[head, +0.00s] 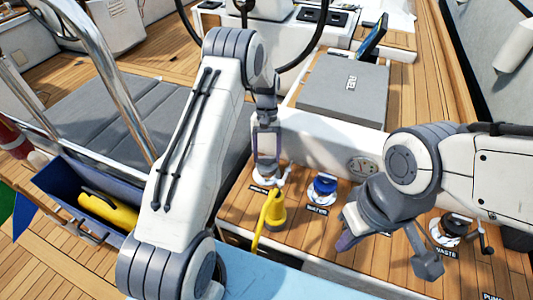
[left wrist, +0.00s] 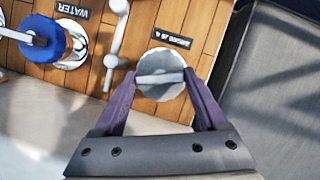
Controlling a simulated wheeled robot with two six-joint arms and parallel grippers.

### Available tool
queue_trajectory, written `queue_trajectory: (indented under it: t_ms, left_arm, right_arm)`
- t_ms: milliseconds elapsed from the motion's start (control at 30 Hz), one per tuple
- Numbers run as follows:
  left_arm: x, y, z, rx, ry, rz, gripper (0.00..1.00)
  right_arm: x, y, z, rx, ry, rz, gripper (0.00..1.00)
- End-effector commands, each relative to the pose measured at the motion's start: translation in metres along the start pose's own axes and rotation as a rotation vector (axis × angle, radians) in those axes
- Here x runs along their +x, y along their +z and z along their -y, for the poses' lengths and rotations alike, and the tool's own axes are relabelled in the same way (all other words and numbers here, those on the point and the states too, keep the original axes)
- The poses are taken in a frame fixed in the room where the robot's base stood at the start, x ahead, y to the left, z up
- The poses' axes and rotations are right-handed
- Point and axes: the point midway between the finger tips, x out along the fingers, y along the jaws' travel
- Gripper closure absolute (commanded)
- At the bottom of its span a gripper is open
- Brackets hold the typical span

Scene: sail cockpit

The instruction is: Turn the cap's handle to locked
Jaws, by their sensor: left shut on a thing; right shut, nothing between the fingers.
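The cap is a pale round metal disc with a straight bar handle. In the left wrist view the cap (left wrist: 160,92) sits on the wooden deck, with its handle (left wrist: 160,77) lying across the picture. A dark label beside it is upside down and hard to read. My left gripper (left wrist: 160,78) has its purple fingers at the two ends of the handle, shut on it. In the head view my left gripper (head: 268,172) points down at the cap, which it largely hides. My right gripper (head: 347,238) is shut and empty, to the right, its fingertips mostly hidden by its own body.
A blue cap (head: 325,185) labelled WATER stands to the right. A yellow fitting (head: 274,212) stands just in front of the cap. A WASTE fitting (head: 452,228) is further right. A blue bin (head: 65,190) holds a yellow item.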

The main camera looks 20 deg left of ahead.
Motion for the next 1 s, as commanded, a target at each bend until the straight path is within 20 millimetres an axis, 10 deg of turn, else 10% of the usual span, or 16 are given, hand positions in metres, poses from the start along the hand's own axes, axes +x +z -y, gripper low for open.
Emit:
queue_trajectory:
  t_ms: [267, 300, 333, 667, 1000]
  left_arm:
    - [0.000, 0.000, 0.000, 0.000, 0.000, 0.000, 0.81]
    - [0.000, 0.000, 0.000, 0.000, 0.000, 0.000, 0.10]
    - [0.000, 0.000, 0.000, 0.000, 0.000, 0.000, 0.00]
    - [-0.005, -0.001, 0.000, -0.001, 0.001, -0.002, 0.00]
    - [-0.066, -0.002, 0.000, -0.001, 0.002, -0.006, 0.00]
  right_arm:
    - [0.000, 0.000, 0.000, 0.000, 0.000, 0.000, 1.00]
    - [0.000, 0.000, 0.000, 0.000, 0.000, 0.000, 1.00]
    - [0.000, 0.000, 0.000, 0.000, 0.000, 0.000, 1.00]
    - [0.001, 0.000, 0.000, 0.000, 0.000, 0.000, 1.00]
    - [0.011, 0.001, -0.001, 0.000, 0.000, 0.000, 1.00]
